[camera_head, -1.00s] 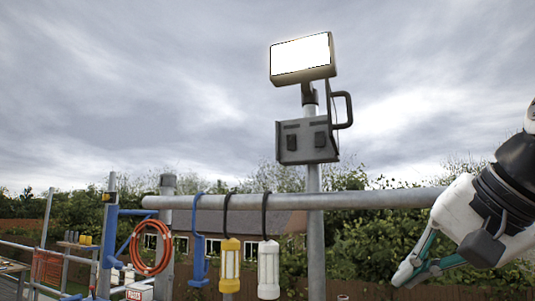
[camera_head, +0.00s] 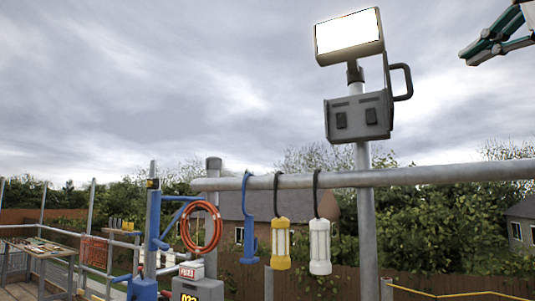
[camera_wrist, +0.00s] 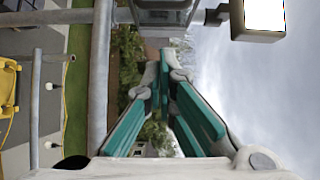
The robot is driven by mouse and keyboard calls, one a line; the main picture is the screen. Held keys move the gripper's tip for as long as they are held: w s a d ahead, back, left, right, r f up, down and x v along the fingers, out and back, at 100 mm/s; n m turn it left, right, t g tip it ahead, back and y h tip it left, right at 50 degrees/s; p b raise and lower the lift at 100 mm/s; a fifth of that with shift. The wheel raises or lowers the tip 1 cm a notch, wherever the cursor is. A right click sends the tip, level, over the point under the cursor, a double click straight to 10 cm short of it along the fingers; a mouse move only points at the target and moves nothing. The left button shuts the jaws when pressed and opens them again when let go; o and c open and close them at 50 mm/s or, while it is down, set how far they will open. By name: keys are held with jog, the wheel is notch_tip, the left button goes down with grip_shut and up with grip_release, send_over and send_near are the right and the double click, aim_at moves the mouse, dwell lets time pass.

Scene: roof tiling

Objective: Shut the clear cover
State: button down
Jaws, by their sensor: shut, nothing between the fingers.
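A grey switch box (camera_head: 358,118) with two dark switches is fixed on the post under the lit lamp. A dark upright edge with a looped handle (camera_head: 403,82) stands at the box's right side; it may belong to the clear cover, whose pane I cannot make out clearly. The switches look uncovered. My gripper (camera_head: 466,52) is at the upper right of the head view, right of the lamp and above the box's height, touching nothing visible. In the wrist view my gripper's teal fingers (camera_wrist: 164,68) converge, shut and empty. Part of the box (camera_wrist: 163,14) shows at that view's top edge.
The lamp (camera_head: 348,37) tops the post above the box. Open air lies between my gripper and the box.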

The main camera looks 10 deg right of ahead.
jog(key=w+a, duration=0.3)
jog(key=w, duration=0.4)
jog(key=shift+w+p, duration=0.35)
jog(key=shift+w, duration=0.05)
jog(key=shift+a+f, duration=0.1)
jog(key=shift+a, duration=0.1)
